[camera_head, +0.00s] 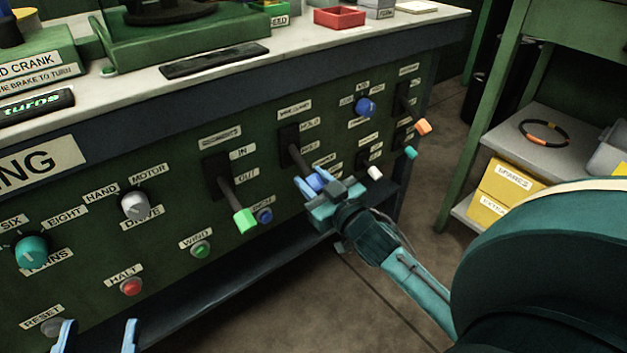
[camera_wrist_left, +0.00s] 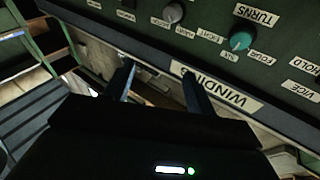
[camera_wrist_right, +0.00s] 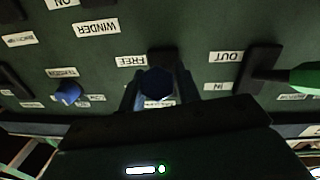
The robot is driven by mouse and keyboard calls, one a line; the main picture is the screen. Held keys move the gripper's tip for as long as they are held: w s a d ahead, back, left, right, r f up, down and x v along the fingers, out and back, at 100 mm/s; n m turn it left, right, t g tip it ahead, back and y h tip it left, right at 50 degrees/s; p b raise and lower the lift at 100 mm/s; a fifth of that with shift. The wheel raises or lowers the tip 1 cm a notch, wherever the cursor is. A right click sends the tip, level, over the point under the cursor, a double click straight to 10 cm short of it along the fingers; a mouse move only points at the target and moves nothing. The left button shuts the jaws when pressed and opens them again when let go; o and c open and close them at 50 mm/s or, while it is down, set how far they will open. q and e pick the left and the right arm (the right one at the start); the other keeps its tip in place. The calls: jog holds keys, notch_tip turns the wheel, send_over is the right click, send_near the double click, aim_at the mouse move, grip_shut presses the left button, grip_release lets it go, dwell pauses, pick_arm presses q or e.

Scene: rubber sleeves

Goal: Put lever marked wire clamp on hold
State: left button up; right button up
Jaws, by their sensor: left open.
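The wire clamp lever (camera_head: 298,157) is a dark bar in a black slotted plate on the green panel, with a blue grip (camera_head: 316,182). It slants down and outward, its grip beside the lower label, FREE (camera_head: 325,160); the HOLD label (camera_head: 309,124) is higher. In the right wrist view the blue grip (camera_wrist_right: 156,84) sits between my fingers. My right gripper (camera_head: 315,183) is closed around that grip, its fingers on either side. My left gripper (camera_head: 95,338) is open and empty at the lower left; its fingers also show in the left wrist view (camera_wrist_left: 158,84).
A green-tipped lever (camera_head: 244,221) sticks out left of my right gripper. A blue knob (camera_head: 365,107), a white-tipped lever (camera_head: 375,173) and an orange-tipped lever (camera_head: 422,126) are to its right. A red button (camera_head: 131,286) is lower left. A shelf (camera_head: 540,145) stands at the right.

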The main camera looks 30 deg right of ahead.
grip_shut()
jog(key=shift+r, duration=0.1)
